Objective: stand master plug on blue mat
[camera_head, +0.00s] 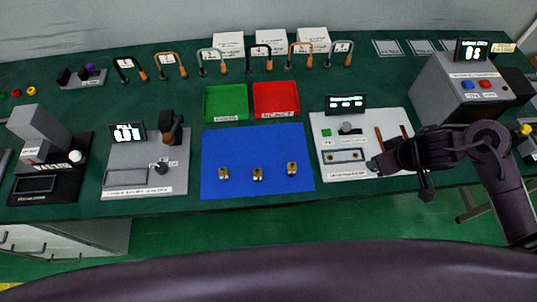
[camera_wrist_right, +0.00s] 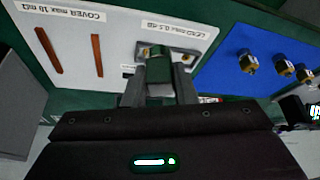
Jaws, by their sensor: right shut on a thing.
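The blue mat (camera_head: 250,145) lies in the middle of the green table and also shows in the right wrist view (camera_wrist_right: 225,75). Three small brass-and-dark plugs stand in a row on its front half: left (camera_head: 223,173), middle (camera_head: 257,174) and right (camera_head: 291,168). My right gripper (camera_head: 374,167) is over the right part of the white test panel, beside the mat. In the right wrist view its fingers (camera_wrist_right: 160,88) are shut on a small grey-green metallic plug (camera_wrist_right: 158,68). I cannot tell for sure that it is the master plug. My left gripper is not in view.
The white panel (camera_head: 330,127) carries a framed slot (camera_head: 343,156), a display (camera_head: 346,103) and brown strips (camera_head: 380,139). A green tray (camera_head: 226,117) and a red tray (camera_head: 276,114) stand behind the mat. The mat's back half is clear.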

